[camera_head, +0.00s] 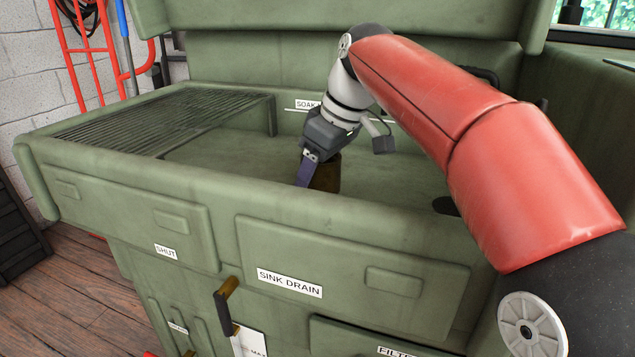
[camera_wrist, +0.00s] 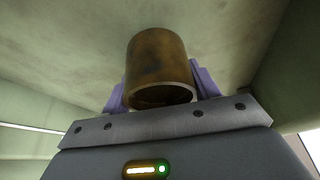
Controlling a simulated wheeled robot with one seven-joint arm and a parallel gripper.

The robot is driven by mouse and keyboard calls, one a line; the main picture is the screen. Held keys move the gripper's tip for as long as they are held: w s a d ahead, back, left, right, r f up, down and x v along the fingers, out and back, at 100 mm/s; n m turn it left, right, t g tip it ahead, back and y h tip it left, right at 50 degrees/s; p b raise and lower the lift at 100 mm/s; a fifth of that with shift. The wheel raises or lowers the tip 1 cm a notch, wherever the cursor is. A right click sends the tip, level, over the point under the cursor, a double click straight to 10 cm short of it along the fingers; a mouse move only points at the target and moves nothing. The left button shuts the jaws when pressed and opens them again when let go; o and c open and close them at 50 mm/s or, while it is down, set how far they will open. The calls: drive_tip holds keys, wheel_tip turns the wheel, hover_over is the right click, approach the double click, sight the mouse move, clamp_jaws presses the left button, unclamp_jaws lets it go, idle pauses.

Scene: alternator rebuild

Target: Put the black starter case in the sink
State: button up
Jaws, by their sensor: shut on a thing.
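My gripper (camera_head: 317,174) reaches down into the green sink (camera_head: 230,160) and is shut on a brown, rusty-looking hollow cylinder (camera_head: 328,173). In the wrist view the cylinder (camera_wrist: 160,60) sits between the two purple fingers, with its open end facing the camera. In the head view the cylinder is inside the basin area, behind the front rim, and a finger partly covers it. I cannot tell whether it touches the sink floor. No black case shows in either view; the held cylinder looks brown.
A dark slatted grate (camera_head: 165,118) covers the left part of the sink. The basin floor around the gripper looks clear. A dark round opening (camera_head: 446,205) lies at the basin's right. A handle (camera_head: 225,297) sticks out below the front panel labelled SINK DRAIN (camera_head: 290,283).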

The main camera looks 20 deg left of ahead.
drive_tip(key=shift+f, duration=0.75)
drive_tip(key=shift+f, duration=0.15)
drive_tip(key=o, duration=1.5)
drive_tip(key=p+v, duration=0.3)
drive_tip(key=v, duration=0.9)
